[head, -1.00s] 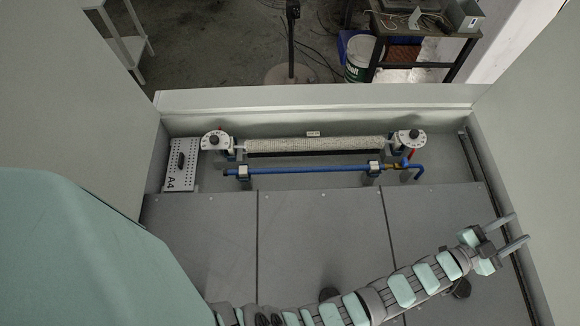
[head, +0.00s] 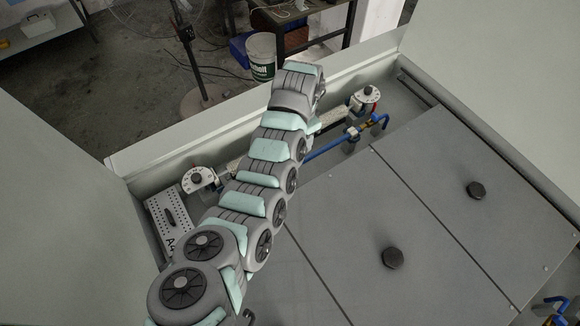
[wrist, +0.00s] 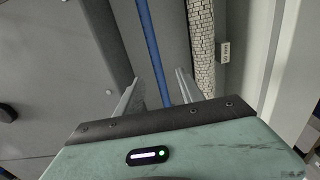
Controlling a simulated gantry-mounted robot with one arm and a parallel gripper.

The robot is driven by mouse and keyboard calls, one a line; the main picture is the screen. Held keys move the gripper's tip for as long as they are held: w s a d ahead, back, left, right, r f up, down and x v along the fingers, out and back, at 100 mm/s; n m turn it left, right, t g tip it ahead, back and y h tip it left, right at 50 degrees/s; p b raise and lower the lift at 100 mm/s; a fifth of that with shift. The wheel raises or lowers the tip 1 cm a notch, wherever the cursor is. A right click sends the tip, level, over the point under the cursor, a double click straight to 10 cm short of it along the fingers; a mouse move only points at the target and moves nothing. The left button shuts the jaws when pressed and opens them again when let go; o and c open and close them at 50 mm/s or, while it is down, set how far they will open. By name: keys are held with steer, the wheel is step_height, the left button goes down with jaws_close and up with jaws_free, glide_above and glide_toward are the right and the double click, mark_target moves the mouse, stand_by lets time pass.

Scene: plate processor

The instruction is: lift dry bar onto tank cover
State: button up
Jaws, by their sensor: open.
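The blue bar (head: 325,147), which I take as the dry bar, lies in the trough beside the tank cover (head: 345,235). My arm hides much of it in the head view, along with my fingers. In the wrist view my gripper (wrist: 157,76) is open and empty. The blue bar (wrist: 152,45) runs lengthwise between its two fingers, with a gap on each side. I cannot tell whether the fingertips are above the bar or down beside it. The grey tank cover (wrist: 60,85) lies to the left there.
A pale textured roller (wrist: 201,45) runs close beside the blue bar. Dial plates (head: 199,180) and (head: 365,96) stand at its ends. Black knobs (head: 392,258) and (head: 476,190) rise from the otherwise clear cover. A perforated A4 plate (head: 168,222) sits at the trough's left end.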

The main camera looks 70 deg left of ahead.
steer(key=shift+s+d+f+p, duration=0.1)
steer(key=shift+f+p, duration=0.15)
steer(key=shift+f, duration=1.15)
steer(key=shift+d+f+p, duration=0.1)
steer(key=shift+f+p, duration=0.1)
steer(key=shift+f, duration=1.15)
steer(key=shift+s+d+f, duration=0.1)
steer(key=shift+d+f, duration=0.05)
steer(key=shift+f, duration=0.55)
step_height(320, 180, down, 4)
steer(key=shift+d+r+b, duration=0.1)
steer(key=shift+b, duration=0.3)
jaws_close()
